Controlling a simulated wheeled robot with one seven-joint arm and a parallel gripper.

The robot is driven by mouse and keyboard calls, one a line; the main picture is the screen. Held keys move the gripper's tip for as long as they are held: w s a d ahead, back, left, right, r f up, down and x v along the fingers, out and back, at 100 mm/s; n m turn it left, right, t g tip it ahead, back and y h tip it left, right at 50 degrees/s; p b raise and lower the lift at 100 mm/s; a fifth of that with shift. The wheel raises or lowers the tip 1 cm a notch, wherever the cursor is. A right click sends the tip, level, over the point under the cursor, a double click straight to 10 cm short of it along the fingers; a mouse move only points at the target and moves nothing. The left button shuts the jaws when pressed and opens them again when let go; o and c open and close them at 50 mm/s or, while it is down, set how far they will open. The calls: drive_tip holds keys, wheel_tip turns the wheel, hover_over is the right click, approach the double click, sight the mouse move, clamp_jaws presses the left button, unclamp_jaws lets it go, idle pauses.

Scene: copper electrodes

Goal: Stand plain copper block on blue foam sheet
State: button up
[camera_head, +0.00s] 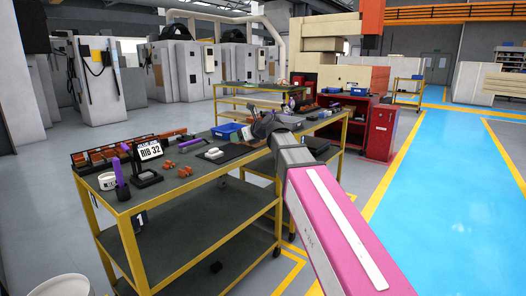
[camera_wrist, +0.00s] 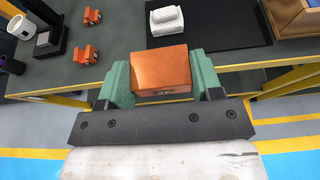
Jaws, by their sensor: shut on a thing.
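My gripper (camera_wrist: 162,82) is shut on a plain copper block (camera_wrist: 161,70), with a green finger on each side of it. The block is in front of the table's edge in the wrist view. In the head view my gripper (camera_head: 262,126) is over the table, and the block in it cannot be made out. A blue item (camera_head: 227,131) lies on the table left of my gripper; I cannot tell whether it is the foam sheet or a tray. No blue foam sheet shows in the wrist view.
A dark mat (camera_wrist: 228,32) bears a white object (camera_wrist: 166,20). Small copper parts (camera_wrist: 90,54) lie left of it. A sign reading RIB 32 (camera_head: 150,151), a white mug (camera_head: 107,181) and a purple cylinder (camera_head: 121,172) stand at the table's left. A red cabinet (camera_head: 380,132) stands behind.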

drive_tip(key=s+d+f, duration=0.4)
drive_tip(key=d+f, duration=0.3)
drive_tip(key=d, duration=0.2)
drive_tip(key=s+d+f, duration=0.4)
drive_tip(key=d+f, duration=0.4)
drive_tip(key=d, duration=0.1)
drive_tip(key=s+d+f, duration=0.4)
drive_tip(key=d+f, duration=0.3)
drive_tip(key=d, duration=0.3)
drive_tip(key=shift+s+f+n, duration=0.15)
drive_tip(key=shift+s+n, duration=0.15)
